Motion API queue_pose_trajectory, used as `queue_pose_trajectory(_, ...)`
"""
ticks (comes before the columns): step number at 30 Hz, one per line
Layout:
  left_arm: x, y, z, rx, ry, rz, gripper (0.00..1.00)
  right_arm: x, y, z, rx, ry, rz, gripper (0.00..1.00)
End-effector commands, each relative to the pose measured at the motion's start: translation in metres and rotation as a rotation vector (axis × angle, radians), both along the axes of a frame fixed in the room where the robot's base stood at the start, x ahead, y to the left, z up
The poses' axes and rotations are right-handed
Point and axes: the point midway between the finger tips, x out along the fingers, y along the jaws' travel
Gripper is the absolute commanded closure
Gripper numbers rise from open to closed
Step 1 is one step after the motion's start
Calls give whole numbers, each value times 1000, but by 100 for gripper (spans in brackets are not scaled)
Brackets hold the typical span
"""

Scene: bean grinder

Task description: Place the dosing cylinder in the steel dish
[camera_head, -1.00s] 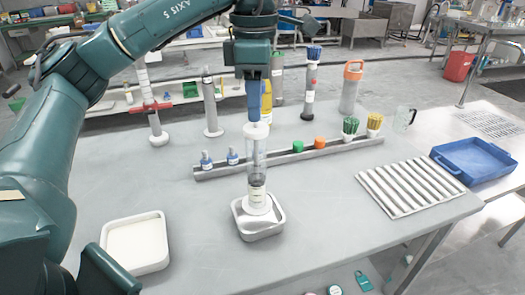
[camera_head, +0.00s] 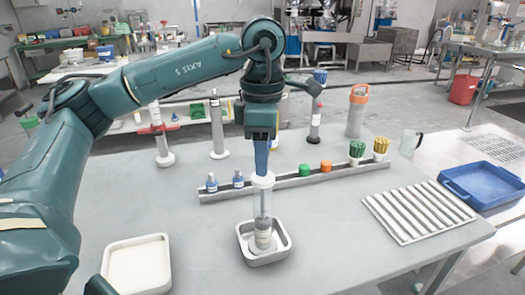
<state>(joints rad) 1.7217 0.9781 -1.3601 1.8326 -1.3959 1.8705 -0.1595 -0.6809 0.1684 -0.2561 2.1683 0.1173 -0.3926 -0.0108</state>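The clear dosing cylinder (camera_head: 264,205) stands upright with its base inside the steel dish (camera_head: 283,246) on the grey table. Its white top rim meets the blue fingers of my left gripper (camera_head: 262,165), which comes down from above and appears closed on the cylinder's top. I cannot tell for sure whether the base rests on the dish floor. My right gripper is not in view.
A white tray (camera_head: 136,241) lies at the left front. Behind the dish runs a grey rail (camera_head: 213,196) with small bottles, caps and brushes. A ribbed rack (camera_head: 418,212) and blue tray (camera_head: 483,185) are at right. Tall cylinders stand at the back.

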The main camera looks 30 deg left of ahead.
Motion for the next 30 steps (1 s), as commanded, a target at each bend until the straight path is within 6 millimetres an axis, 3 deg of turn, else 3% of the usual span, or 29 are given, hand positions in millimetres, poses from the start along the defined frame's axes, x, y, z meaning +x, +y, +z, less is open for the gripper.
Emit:
queue_pose_trajectory(4,0,0,0,0,0,0,49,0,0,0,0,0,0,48)
queue_pose_trajectory(14,0,0,8,0,-2,0,49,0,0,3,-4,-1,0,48)
queue_pose_trajectory(23,1,-1,68,-2,-5,-1,49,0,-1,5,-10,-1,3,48)
queue_pose_trajectory(25,0,0,88,1,-6,-1,49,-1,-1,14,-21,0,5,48)
queue_pose_trajectory(30,0,-1,113,1,-3,-1,49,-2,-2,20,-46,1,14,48)
